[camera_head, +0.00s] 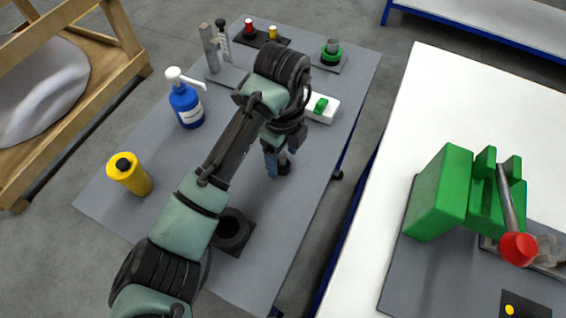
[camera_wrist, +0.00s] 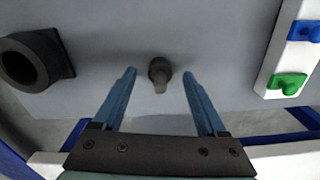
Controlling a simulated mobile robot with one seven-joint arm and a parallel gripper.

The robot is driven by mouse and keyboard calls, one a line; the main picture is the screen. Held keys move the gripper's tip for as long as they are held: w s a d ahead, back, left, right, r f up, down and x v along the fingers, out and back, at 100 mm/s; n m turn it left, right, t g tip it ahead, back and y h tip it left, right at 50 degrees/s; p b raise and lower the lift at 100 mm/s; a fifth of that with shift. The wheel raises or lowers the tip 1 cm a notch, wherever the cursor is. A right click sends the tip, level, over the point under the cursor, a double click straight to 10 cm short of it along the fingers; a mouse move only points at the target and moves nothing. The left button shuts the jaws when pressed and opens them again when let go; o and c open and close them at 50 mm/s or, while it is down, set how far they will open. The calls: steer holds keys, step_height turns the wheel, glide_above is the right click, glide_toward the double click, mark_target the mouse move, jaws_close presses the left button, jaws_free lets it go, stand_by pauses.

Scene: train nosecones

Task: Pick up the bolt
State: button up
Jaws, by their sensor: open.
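The bolt (camera_wrist: 160,73) is a small dark piece with a round head and a lighter stub. It shows over the grey table top (camera_wrist: 110,60) in the wrist view, between the two blue fingertips. My gripper (camera_wrist: 159,76) is open, with a visible gap between each finger and the bolt. The exact height of the fingertips over the table cannot be told.
A black ring-shaped holder (camera_head: 233,229) stands toward the table's near edge. A white block (camera_head: 325,113) with a green piece lies behind my gripper. A blue pump bottle (camera_head: 186,105) and a yellow bottle (camera_head: 130,174) stand at left. A white table (camera_head: 420,110) with a green machine is at right.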

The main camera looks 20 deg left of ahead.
steer(key=shift+f, duration=0.15)
jaws_close()
stand_by(0.4)
